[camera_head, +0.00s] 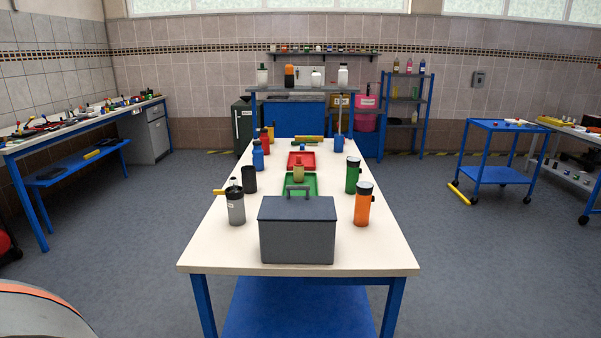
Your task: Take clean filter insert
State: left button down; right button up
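No part can be made out for certain as the clean filter insert. A small tan cylinder (298,173) stands upright at the green tray (312,182) in the middle of the long white table (210,256). A red tray (309,156) lies behind it. A grey lidded box (297,238) with a top handle stands at the near end and hides part of the green tray. A grey canister (235,208) stands to its left, with a yellow piece (219,191) beside its top. Neither of my grippers is in view.
An orange canister (362,206) and a green canister (352,177) stand on the table's right side. A black cup (249,180) and blue bottle (258,156) stand on its left. A blue cart (495,173) is far right; a workbench (85,128) is left. Grey floor surrounds the table.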

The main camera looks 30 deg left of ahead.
aim_at(299, 165)
jog(key=u, duration=1.85)
jog(key=i+j+u, duration=0.15)
jog(key=u, duration=0.2)
jog(key=i+j+u, duration=0.1)
jog(key=i+u, duration=1)
jog(key=i, duration=0.95)
jog(key=i+l+z, duration=0.1)
jog(key=i+z, duration=0.65)
jog(key=i+j+z, duration=0.15)
jog(key=z, duration=0.25)
jog(key=i+l+z, duration=0.15)
jog(key=i+z, duration=0.55)
jog(key=i+j+z, duration=0.1)
jog(key=i+z, duration=0.25)
jog(key=i, duration=0.15)
jog(key=i+u, duration=0.15)
jog(key=i, duration=0.6)
jog(key=i+l+u, duration=0.15)
jog(key=i, duration=0.55)
jog(key=i+j+z, duration=0.1)
jog(key=i, duration=0.45)
jog(key=i+j+z, duration=0.15)
jog(key=i, duration=0.35)
